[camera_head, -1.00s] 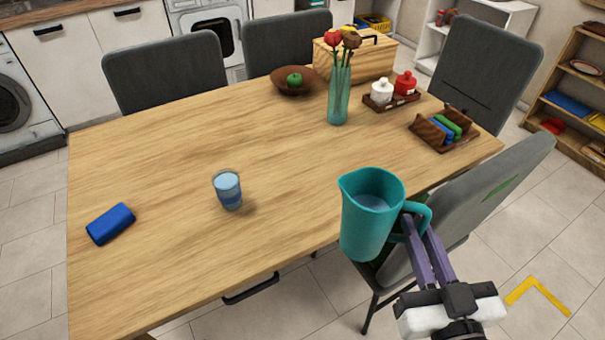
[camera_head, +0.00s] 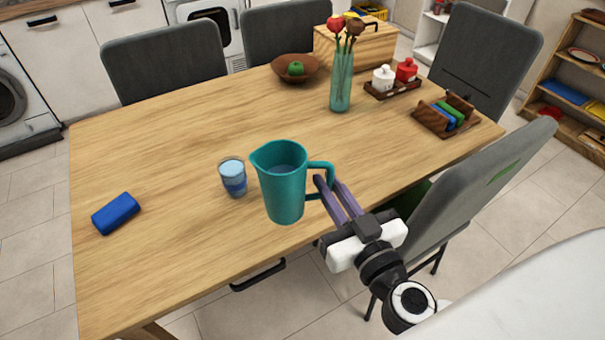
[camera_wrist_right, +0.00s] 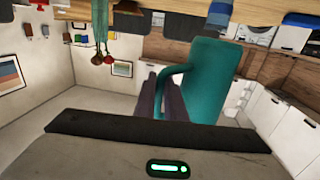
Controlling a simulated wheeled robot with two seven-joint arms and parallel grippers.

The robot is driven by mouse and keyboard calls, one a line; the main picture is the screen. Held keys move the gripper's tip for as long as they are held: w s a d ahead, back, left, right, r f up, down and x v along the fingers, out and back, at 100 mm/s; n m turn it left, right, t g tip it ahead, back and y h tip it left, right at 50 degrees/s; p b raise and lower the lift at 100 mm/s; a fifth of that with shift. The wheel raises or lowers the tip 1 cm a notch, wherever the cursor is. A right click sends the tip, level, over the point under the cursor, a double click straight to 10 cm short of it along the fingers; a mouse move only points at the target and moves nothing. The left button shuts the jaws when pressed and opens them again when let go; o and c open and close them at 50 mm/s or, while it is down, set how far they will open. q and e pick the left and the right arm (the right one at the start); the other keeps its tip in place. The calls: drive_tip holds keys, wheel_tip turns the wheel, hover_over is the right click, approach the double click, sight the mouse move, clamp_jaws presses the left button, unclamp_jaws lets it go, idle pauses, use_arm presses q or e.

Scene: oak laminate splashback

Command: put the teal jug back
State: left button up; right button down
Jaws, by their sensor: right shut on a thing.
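The teal jug (camera_head: 283,192) is upright, with liquid visible inside, in the head view. My right gripper (camera_head: 326,188) is shut on its handle, which is on the jug's right side. The jug shows over the front part of the wooden table (camera_head: 180,160); I cannot tell whether its base touches the tabletop. In the right wrist view the jug (camera_wrist_right: 203,85) appears upside down, with the purple fingers at its handle (camera_wrist_right: 168,92). A glass with blue liquid (camera_head: 233,177) stands just left of the jug. My left gripper is not in view.
A blue block (camera_head: 115,213) lies at the table's left. A flower vase (camera_head: 341,80), a bowl with a green fruit (camera_head: 296,72), a tray of jars (camera_head: 393,85) and a wooden holder (camera_head: 446,116) stand farther back. A grey chair (camera_head: 468,185) is at the right.

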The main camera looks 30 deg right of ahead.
drive_tip(key=w+d+f+m+h+b, duration=0.25)
drive_tip(key=w+d+h, duration=0.25)
drive_tip(key=w+d, duration=0.9)
drive_tip(key=shift+m+g, duration=0.3)
drive_tip(key=shift+m, duration=0.05)
drive_tip(key=shift+w+a+f+b, duration=0.15)
drive_tip(key=shift+f+b, duration=0.35)
drive_tip(key=shift+f, duration=1.1)
drive_tip(key=shift+w+a+f+b, duration=0.1)
drive_tip(key=shift+f+b, duration=0.4)
drive_tip(key=shift+f, duration=1.05)
drive_tip(key=shift+w+a+f+b, duration=0.15)
drive_tip(key=shift+f+b, duration=0.35)
drive_tip(key=shift+f, duration=1.1)
drive_tip(key=c, duration=2.2)
unclamp_jaws()
drive_tip(key=shift+f, duration=0.15)
drive_tip(key=o, duration=0.4)
